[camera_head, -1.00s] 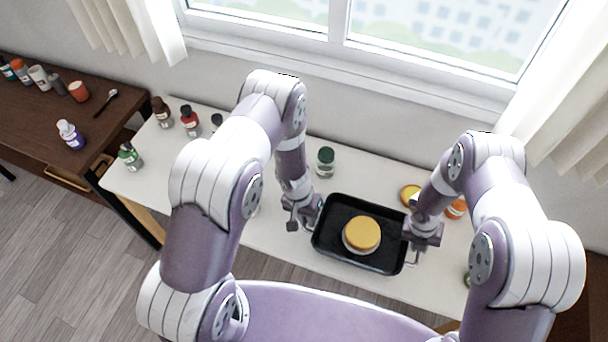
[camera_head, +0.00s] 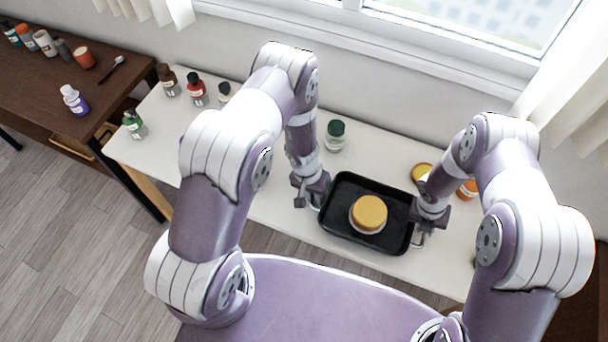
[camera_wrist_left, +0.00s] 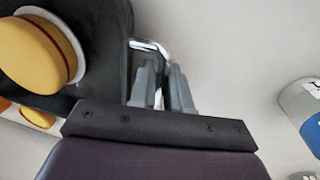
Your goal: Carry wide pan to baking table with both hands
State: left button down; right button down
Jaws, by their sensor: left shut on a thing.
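The wide pan (camera_head: 345,232) is black and rectangular, with a metal handle at each short side. It is at the white table's front part in the head view; whether it touches the top cannot be told. A yellow-topped round item (camera_head: 369,213) sits in it. My left gripper (camera_head: 314,200) is shut on the pan's left handle. The left wrist view shows its grey fingers (camera_wrist_left: 162,88) at the shiny handle (camera_wrist_left: 150,45), beside the dark pan (camera_wrist_left: 103,60). My right gripper (camera_head: 420,226) is at the pan's right handle; its fingers are too small to read.
The white table (camera_head: 265,205) holds a green-lidded jar (camera_head: 335,135), a yellow-lidded jar (camera_head: 421,173), an orange item (camera_head: 467,189) and several bottles at its left end. A dark wooden table (camera_head: 40,100) with bottles and a spoon stands left. Open floor (camera_head: 70,240) lies before it.

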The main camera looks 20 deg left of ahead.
pick_arm(q)
jog(key=c, duration=1.5)
grip_release()
jog(key=shift+f, duration=0.7)
pick_arm(e)
jog(key=c, duration=1.5)
grip_release()
jog(key=shift+f, duration=0.65)
pick_arm(q)
jog(key=o, duration=0.4)
jog(key=shift+r, duration=0.3)
pick_arm(e)
jog(key=o, duration=0.4)
jog(key=shift+r, duration=0.2)
jog(key=shift+r, duration=0.1)
